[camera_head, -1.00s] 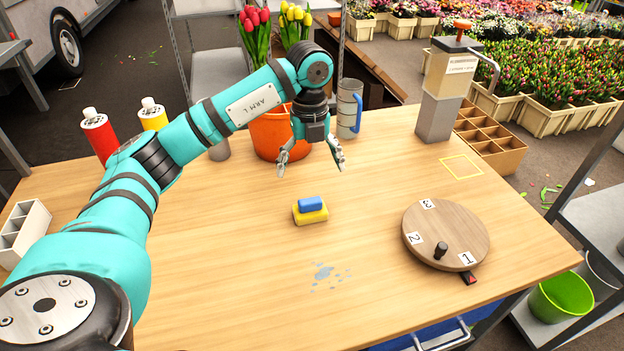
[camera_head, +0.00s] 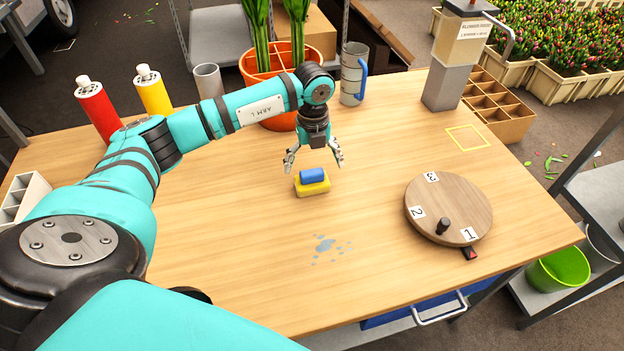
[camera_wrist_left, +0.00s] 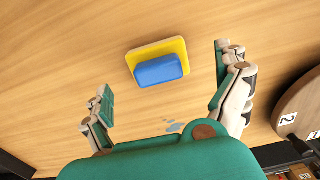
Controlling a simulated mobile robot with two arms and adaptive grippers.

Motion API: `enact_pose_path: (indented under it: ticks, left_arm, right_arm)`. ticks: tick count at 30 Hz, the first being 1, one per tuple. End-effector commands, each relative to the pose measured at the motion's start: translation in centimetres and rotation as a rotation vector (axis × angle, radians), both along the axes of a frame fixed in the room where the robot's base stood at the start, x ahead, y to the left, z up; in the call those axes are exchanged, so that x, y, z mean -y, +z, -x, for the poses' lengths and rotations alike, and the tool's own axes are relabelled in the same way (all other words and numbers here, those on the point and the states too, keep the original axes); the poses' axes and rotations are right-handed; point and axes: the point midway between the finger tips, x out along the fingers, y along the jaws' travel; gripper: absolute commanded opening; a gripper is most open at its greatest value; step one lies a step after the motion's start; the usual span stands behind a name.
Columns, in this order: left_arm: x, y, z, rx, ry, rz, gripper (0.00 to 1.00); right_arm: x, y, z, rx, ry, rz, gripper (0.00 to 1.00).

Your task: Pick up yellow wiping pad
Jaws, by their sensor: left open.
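The yellow wiping pad (camera_head: 313,187) lies on the wooden table with a blue grip block (camera_head: 312,175) on its top. My left gripper (camera_head: 314,161) is open and empty, pointing down just above and behind the pad in the head view. In the left wrist view the yellow pad (camera_wrist_left: 151,51) with its blue block (camera_wrist_left: 158,70) lies between and beyond the two spread fingers (camera_wrist_left: 165,75). The fingers do not touch it. My right gripper is not in view.
A round wooden turntable (camera_head: 452,209) with numbered labels and a black knob stands right of the pad. A wet spill (camera_head: 325,245) lies in front. A grey mug (camera_head: 353,75), orange bucket (camera_head: 262,62) and red bottle (camera_head: 98,108) stand behind. A yellow outlined square (camera_head: 467,138) is empty.

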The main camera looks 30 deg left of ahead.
Motion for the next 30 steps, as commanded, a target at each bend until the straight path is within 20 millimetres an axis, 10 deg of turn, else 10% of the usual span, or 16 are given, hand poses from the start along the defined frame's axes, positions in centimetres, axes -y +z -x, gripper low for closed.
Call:
enact_pose_path:
  ticks: [21,30]
  left_arm:
    - [-0.1,-5.3,0.3,-0.001,0.0,-0.001,0.99]
    - [-0.1,-5.3,0.3,-0.001,0.0,-0.001,0.59]
  right_arm:
    - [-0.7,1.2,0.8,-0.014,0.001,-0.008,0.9]
    - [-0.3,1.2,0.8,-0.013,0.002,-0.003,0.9]
